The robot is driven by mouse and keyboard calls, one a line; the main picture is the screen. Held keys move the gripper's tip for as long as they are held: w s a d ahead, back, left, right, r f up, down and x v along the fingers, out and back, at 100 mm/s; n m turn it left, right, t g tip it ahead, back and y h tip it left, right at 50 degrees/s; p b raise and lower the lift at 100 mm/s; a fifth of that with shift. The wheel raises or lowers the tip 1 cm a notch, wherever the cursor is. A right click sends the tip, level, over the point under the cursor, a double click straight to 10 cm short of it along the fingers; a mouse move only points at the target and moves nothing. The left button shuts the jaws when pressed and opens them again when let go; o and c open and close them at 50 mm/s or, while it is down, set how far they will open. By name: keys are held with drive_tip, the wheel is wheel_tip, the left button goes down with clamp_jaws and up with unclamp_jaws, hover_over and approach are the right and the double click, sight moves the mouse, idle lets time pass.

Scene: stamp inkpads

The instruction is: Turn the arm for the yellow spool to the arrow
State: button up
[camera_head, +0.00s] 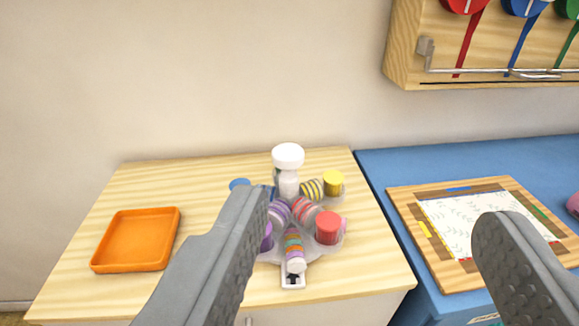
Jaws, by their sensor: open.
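The yellow spool (333,183) sits on an arm at the back right of a grey carousel (330,248) on the wooden cabinet top. A white knob on a post (288,157) rises at the carousel's back. A red spool (327,227) sits at the front right, and a purple one (267,238) is partly hidden at the left. Striped rollers lie on the arms. A small white plate with a dark mark (292,280) lies at the front; I cannot tell if the mark is the arrow. My gripper (375,215) is open and nearer the camera, its left finger covering the carousel's left side.
An orange tray (135,240) lies at the left of the cabinet top. A framed white sheet (470,217) lies on the blue surface (385,170) at the right. A wooden wall rack (405,50) with coloured reels and ribbons hangs above it.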

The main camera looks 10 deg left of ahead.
drive_tip(key=w+a+r+g, duration=0.1)
drive_tip(key=w+r+g, duration=0.1)
drive_tip(key=w+g, duration=0.35)
drive_tip(key=w+a+r+g, duration=0.2)
drive_tip(key=w, duration=0.6)
drive_tip(key=n+g, duration=0.2)
drive_tip(key=g, duration=0.7)
hover_over(288, 150)
wheel_tip(288, 150, down, 17)
drive_tip(key=shift+f, duration=0.2)
drive_tip(key=shift+m, duration=0.3)
drive_tip(key=c, duration=1.4)
